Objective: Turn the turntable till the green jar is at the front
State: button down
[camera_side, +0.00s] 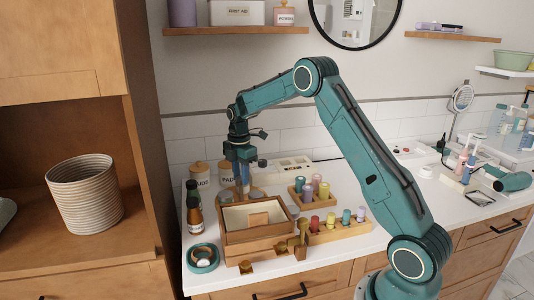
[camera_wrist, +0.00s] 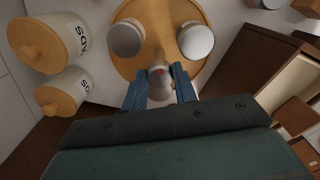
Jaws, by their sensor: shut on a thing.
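The turntable (camera_wrist: 157,18) is a round wooden board at the top of the wrist view. Two jars with grey lids stand on it, one at left (camera_wrist: 126,39) and one at right (camera_wrist: 195,41). The lids hide their sides, and I cannot make out which jar is green. My gripper (camera_wrist: 160,88) is shut on a small pale round-topped piece (camera_wrist: 160,93) at the near edge of the turntable. I cannot tell whether it is a knob or a jar. In the side view my gripper (camera_side: 241,187) points down behind a wooden box, which hides most of the turntable.
The wooden box (camera_side: 255,238) stands in front of my gripper. Two lidded canisters (camera_side: 200,176) are behind it, and a brown bottle (camera_side: 194,208) and a teal bowl (camera_side: 202,258) to its left. A rack of coloured pieces (camera_side: 340,231) and a small crate (camera_side: 300,203) are at right.

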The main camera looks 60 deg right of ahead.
jog(key=shift+w+r+n, duration=0.1)
jog(key=shift+n, duration=0.4)
jog(key=c, duration=1.1)
grip_release()
notch_tip(320, 180, up, 14)
jog(key=shift+a, duration=0.1)
